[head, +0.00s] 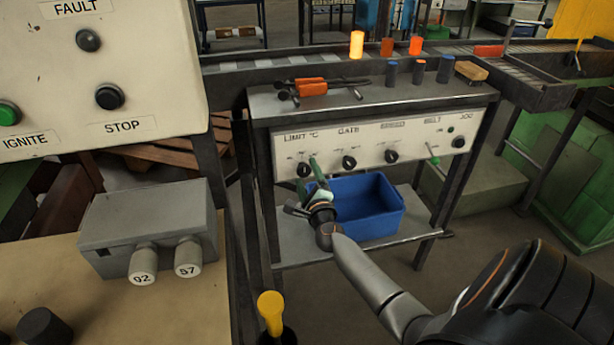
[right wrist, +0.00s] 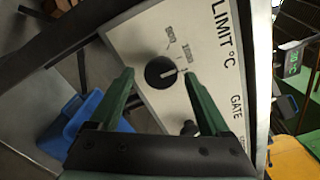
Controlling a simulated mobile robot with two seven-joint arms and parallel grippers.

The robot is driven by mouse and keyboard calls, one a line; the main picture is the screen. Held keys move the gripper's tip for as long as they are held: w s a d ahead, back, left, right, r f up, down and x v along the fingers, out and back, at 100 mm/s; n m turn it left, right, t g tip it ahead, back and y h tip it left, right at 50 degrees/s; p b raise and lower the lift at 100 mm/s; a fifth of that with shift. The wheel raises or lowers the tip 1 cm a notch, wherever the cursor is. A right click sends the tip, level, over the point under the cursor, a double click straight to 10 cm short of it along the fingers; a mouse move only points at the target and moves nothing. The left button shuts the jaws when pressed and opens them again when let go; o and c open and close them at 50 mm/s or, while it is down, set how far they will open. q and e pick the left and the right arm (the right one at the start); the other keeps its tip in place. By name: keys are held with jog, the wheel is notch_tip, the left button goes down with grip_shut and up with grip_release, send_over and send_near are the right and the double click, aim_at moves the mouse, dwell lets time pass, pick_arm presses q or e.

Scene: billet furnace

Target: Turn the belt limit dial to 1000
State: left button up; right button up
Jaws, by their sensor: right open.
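The limit dial (head: 304,170) is a black knob at the left end of the white panel, under the LIMIT °C lettering. In the right wrist view the dial (right wrist: 161,73) has a white pointer facing right, towards the lettering side. Small scale numbers, one seemingly 1000 (right wrist: 187,53), are printed beside it; the exact reading is hard to tell. My right gripper (head: 315,164) is open in front of the panel. In the right wrist view its green fingers appear on either side of the dial, with nothing held. Contact cannot be told. My left gripper is out of view.
More black knobs, GATE (head: 349,162) and another (head: 391,156), sit to the right on the panel. A blue bin (head: 368,212) stands on the shelf below. Orange-handled tongs (head: 311,87) lie on top. A control box (head: 100,75) stands at left.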

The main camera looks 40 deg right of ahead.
jog(key=shift+s, duration=0.1)
jog(key=shift+s+a, duration=0.25)
jog(key=shift+s, duration=0.05)
pick_arm(q)
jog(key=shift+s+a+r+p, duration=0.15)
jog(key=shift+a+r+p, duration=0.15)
jog(key=shift+p, duration=0.35)
pick_arm(e)
jog(key=v, duration=1.1)
jog(key=shift+s, duration=0.3)
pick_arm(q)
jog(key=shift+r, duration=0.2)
pick_arm(e)
jog(key=shift+r, duration=0.1)
